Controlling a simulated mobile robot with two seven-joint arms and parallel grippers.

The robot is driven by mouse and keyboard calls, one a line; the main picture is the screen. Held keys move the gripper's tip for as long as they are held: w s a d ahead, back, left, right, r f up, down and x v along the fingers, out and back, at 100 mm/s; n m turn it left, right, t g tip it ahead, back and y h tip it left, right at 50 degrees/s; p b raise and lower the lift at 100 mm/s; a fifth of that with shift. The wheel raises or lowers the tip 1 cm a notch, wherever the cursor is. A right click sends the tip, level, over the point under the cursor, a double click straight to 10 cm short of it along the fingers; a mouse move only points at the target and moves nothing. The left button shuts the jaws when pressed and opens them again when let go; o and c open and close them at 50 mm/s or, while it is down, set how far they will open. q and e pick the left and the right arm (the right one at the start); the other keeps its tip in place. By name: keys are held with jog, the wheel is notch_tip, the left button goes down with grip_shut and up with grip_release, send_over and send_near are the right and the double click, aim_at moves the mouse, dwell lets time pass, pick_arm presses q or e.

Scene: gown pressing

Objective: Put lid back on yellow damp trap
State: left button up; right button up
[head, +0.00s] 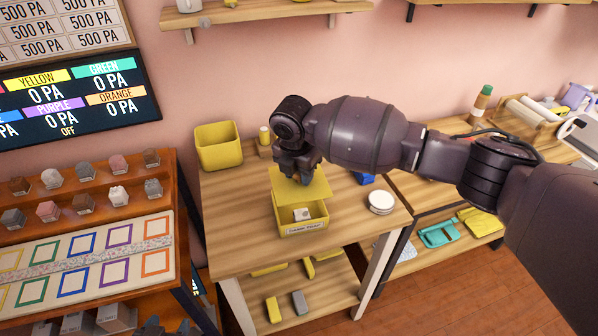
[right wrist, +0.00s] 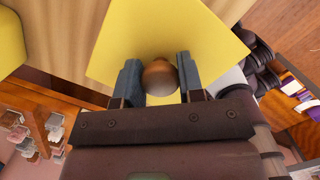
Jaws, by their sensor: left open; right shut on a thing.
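The yellow damp trap (head: 283,213) is an open box with a label on its front, standing on the wooden table. A small pale block (head: 302,214) shows inside it. The square yellow lid (head: 319,188) is over the rear part of the box; whether it touches the rim I cannot tell, and the front part is uncovered. My right gripper (head: 299,174) is shut on the lid's round brown knob (right wrist: 159,77), with a finger on each side in the right wrist view. The lid also fills much of that view (right wrist: 205,50). My left gripper is not in view.
A yellow bin (head: 218,147) stands at the table's back left, beside a small yellow-topped item (head: 264,135). Stacked white discs (head: 381,201) and a blue object (head: 364,178) lie to the right. A rack of small blocks (head: 90,215) stands left. The table's front left is clear.

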pick_arm(q)
jog(key=shift+r, duration=0.15)
pick_arm(e)
jog(key=shift+r+p, duration=0.1)
jog(key=shift+p, duration=0.2)
notch_tip(320, 180, down, 2)
jog(key=shift+f+b, duration=0.1)
jog(key=shift+b, duration=0.35)
jog(key=shift+f+b, duration=0.65)
jog(key=shift+f, duration=1.45)
pick_arm(q)
jog(key=f, duration=0.2)
jog(key=shift+s+d+f, duration=0.1)
jog(key=shift+s+f, duration=0.15)
jog(key=shift+f, duration=0.05)
jog(key=shift+s+r, duration=0.15)
jog(key=shift+s, duration=0.05)
jog(key=shift+w+r, duration=0.25)
jog(key=shift+w, duration=0.05)
pick_arm(e)
jog(key=shift+f, duration=0.15)
